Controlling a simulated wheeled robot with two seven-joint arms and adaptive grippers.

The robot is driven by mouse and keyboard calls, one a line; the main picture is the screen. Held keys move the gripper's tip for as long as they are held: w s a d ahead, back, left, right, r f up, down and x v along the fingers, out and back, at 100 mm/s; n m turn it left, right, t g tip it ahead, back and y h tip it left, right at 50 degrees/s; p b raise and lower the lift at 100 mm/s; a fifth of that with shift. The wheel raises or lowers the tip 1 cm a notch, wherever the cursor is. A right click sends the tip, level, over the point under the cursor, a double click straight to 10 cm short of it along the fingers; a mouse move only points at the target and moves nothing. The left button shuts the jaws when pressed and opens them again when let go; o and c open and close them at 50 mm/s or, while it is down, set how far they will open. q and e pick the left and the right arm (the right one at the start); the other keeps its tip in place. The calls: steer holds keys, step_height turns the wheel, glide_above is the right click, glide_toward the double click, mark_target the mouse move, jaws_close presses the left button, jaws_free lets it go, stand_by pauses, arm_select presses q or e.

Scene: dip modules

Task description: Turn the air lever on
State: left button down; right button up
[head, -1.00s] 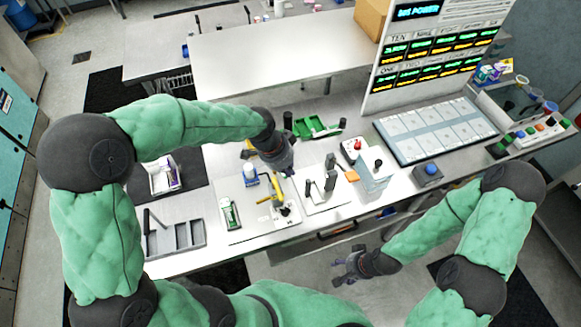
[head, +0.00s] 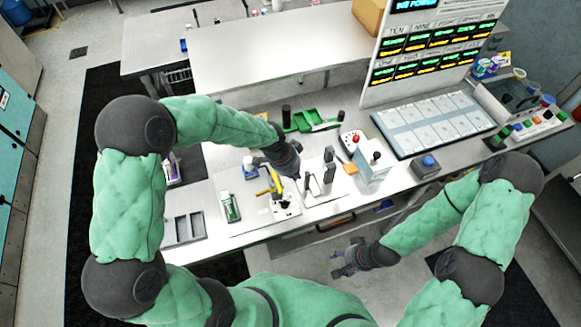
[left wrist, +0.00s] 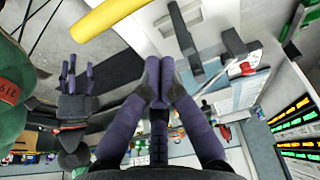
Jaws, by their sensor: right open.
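Dark grey upright handles (head: 328,172) stand on a white plate (head: 338,190) on the bench, in the middle of the head view. They also show in the left wrist view (left wrist: 184,40). I cannot tell which of them is the air lever. My left gripper (head: 297,177) points down just left of these handles. In the left wrist view its purple fingers (left wrist: 159,70) are together, with nothing visible between them; contact with a handle cannot be made out. My right gripper (head: 340,270) is open and empty in front of the bench; it also shows in the left wrist view (left wrist: 75,72).
A yellow-handled tool (head: 273,181) stands just left of my left gripper, and its yellow part (left wrist: 108,18) shows close by in the wrist view. A green tray (head: 308,122) lies behind. A clear box (head: 370,170) and a blue-button box (head: 427,167) stand to the right.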

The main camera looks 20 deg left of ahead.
mark_target(277, 181)
arm_select(q)
steer(key=s+a, duration=0.1)
steer(key=s+a+p, duration=0.1)
steer(key=shift+a+f, duration=0.35)
steer(key=shift+a, duration=0.05)
